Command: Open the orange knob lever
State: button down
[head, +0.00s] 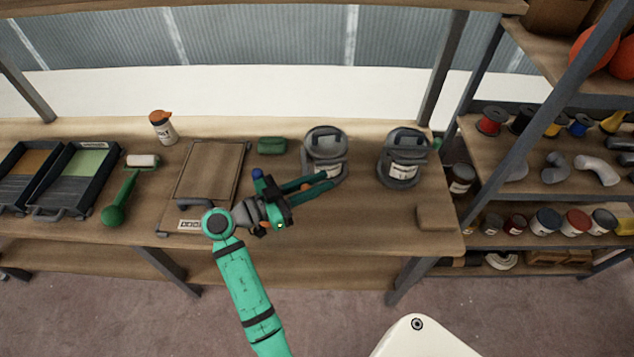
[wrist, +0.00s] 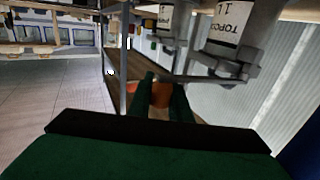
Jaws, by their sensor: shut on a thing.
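The orange knob (wrist: 160,94) shows between my two dark green fingers in the wrist view, below a grey dispenser with a white label (wrist: 228,35). In the head view a small orange patch of the knob (head: 306,187) shows between the fingers, in front of the left grey dispenser (head: 324,143). My gripper (head: 328,180) reaches right across the bench to this dispenser's base. Its fingers (wrist: 162,84) are shut on the orange knob and hide much of it. How far the lever is turned cannot be told.
A second grey dispenser (head: 403,160) stands to the right. A green box (head: 272,146), a wooden board (head: 212,172), a bottle with an orange cap (head: 162,128) and a green roller (head: 122,198) are on the bench to the left. A shelf post (head: 520,150) stands at right.

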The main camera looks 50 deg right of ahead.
jog(key=c, duration=1.9)
grip_release()
jog(key=shift+r, duration=0.15)
jog(key=shift+a, duration=0.1)
jog(key=v, duration=1)
jog(key=shift+w+a, duration=0.15)
jog(key=shift+a, duration=0.25)
